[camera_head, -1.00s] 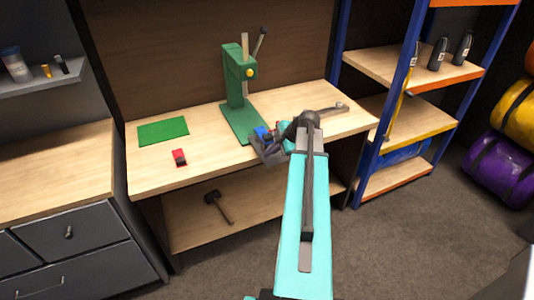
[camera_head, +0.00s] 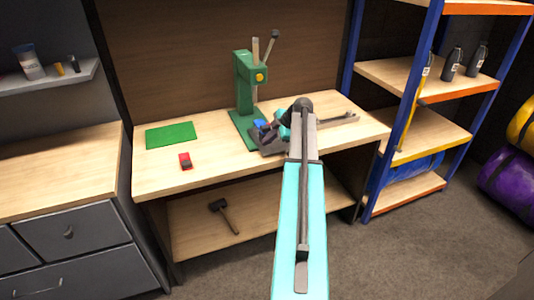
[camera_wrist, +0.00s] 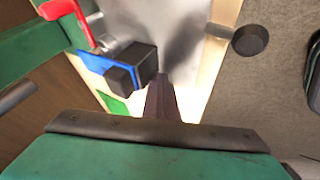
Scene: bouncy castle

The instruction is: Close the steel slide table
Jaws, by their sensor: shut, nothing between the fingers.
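The steel slide table shows in the wrist view as a grey metal surface (camera_wrist: 180,22) at the top, beside a blue part and a black block (camera_wrist: 130,68). In the head view a dark grey block (camera_head: 268,148), which seems to be it, sits on the workbench by the green press, partly hidden by my arm. My gripper (camera_wrist: 160,82) is shut and empty, its dark fingers pointing at the grey surface, close to the black block. Whether they touch it cannot be told. In the head view my fingers are hard to make out.
The green press (camera_head: 245,90) stands behind on the workbench (camera_head: 210,165). A green mat (camera_head: 171,135) and a red object (camera_head: 185,161) lie left. A grey bar (camera_head: 338,119) lies right. A round black knob (camera_wrist: 250,40) shows at the bench edge. A blue-framed shelf stands right.

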